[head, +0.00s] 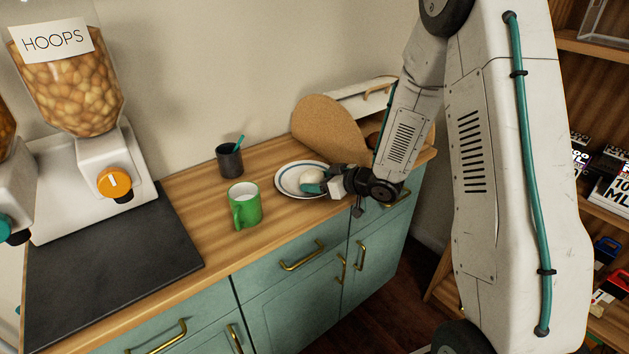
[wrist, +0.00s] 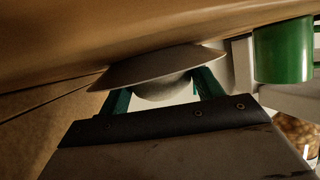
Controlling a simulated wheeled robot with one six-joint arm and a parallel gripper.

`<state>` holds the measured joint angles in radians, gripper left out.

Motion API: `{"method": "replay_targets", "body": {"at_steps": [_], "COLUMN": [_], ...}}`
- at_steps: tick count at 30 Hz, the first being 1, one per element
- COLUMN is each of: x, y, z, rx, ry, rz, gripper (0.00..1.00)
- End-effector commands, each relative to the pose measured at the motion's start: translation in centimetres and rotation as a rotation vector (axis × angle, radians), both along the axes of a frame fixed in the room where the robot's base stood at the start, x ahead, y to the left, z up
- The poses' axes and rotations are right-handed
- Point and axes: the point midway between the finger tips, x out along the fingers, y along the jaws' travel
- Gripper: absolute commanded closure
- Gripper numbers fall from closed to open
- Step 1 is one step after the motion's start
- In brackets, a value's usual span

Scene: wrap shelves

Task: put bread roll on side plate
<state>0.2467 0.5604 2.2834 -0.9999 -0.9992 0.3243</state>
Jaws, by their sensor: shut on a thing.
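A pale bread roll (head: 311,175) is over the side plate (head: 283,183), which is white with a dark rim line and lies on the wooden counter. My gripper (head: 313,186) reaches in from the right with its teal fingers shut on the roll. In the wrist view, which looks upside down, the roll (wrist: 160,90) sits between the two fingers (wrist: 160,84), right against the plate (wrist: 160,66). I cannot tell whether the roll's weight rests on the plate.
A green mug (head: 245,206) stands left of the plate, and a dark cup (head: 230,161) with a teal stick stands behind it. A round cork board (head: 325,130) leans behind the plate. A cereal dispenser (head: 75,85) and dark mat (head: 110,260) fill the left. Shelves stand right.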

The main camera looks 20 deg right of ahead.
Motion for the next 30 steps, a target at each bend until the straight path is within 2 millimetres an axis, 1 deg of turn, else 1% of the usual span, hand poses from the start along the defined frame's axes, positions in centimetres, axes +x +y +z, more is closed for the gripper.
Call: {"method": "replay_targets", "body": {"at_steps": [6, 10, 11, 12, 13, 20, 24, 26, 30], "x": [0.0, 0.0, 0.0, 0.0, 0.0, 0.0, -0.1, -0.6, -2.7], "y": [0.0, 0.0, 0.0, -0.1, -0.1, -0.1, -0.2, -0.7, -2.2], "z": [0.0, -0.3, -0.3, -0.3, -0.3, -0.2, 0.2, 0.5, 1.6], "rx": [0.000, 0.001, 0.000, -0.001, -0.001, -0.001, -0.001, -0.001, -0.001], "ry": [-0.001, -0.001, -0.001, -0.002, -0.002, -0.002, -0.002, -0.003, -0.004], "rz": [0.000, 0.000, -0.001, -0.001, -0.001, -0.001, -0.002, -0.003, -0.005], "gripper": [0.57, 0.57, 0.29, 0.18, 0.13, 0.13, 0.13, 0.13, 0.13]}}
